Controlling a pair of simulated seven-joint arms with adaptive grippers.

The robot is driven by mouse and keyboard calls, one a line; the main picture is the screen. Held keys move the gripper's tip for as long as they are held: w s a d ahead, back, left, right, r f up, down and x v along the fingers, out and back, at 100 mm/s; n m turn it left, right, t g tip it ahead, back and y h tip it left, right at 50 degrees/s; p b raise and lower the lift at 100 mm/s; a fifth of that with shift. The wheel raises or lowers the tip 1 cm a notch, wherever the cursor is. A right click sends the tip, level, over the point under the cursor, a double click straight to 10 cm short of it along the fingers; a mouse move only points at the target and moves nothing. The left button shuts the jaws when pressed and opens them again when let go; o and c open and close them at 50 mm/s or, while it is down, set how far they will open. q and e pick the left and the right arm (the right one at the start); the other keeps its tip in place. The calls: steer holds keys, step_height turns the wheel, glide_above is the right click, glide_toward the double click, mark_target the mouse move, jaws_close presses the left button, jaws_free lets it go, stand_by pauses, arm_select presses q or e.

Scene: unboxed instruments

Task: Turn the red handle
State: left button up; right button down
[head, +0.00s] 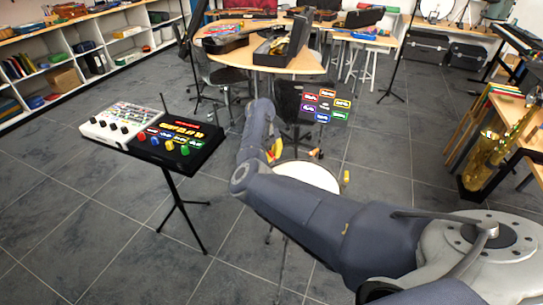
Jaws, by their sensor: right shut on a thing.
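A small red and yellow part (274,149) shows just right of my right forearm, above a round white drum-like top (309,175). Its red portion looks like the red handle, but it is tiny and partly covered. My right arm comes in from the lower right and bends up and away in the middle. My right gripper (271,141) is shut on this part. Its fingers are mostly hidden behind the arm, so the exact grasp cannot be made out. My left gripper is not in view.
A board with knobs and coloured buttons (152,134) stands on a tripod at left. A round table (258,48) with instrument cases is farther back. Grey floor is open at the lower left.

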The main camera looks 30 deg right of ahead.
steer(key=m, duration=0.4)
steer(key=shift+d+g, duration=0.1)
steer(key=shift+g, duration=0.3)
steer(key=m, duration=0.3)
steer(key=shift+m+g+y, duration=0.3)
steer(key=shift+m, duration=0.1)
steer(key=m, duration=0.3)
steer(key=shift+s+d+m+y, duration=0.1)
steer(key=shift+m+y, duration=0.2)
steer(key=m, duration=0.4)
steer(key=shift+g+y, duration=0.3)
steer(key=shift+y, duration=0.1)
steer(key=shift+m, duration=0.3)
steer(key=c, duration=1.4)
jaws_free()
steer(key=shift+c, duration=0.2)
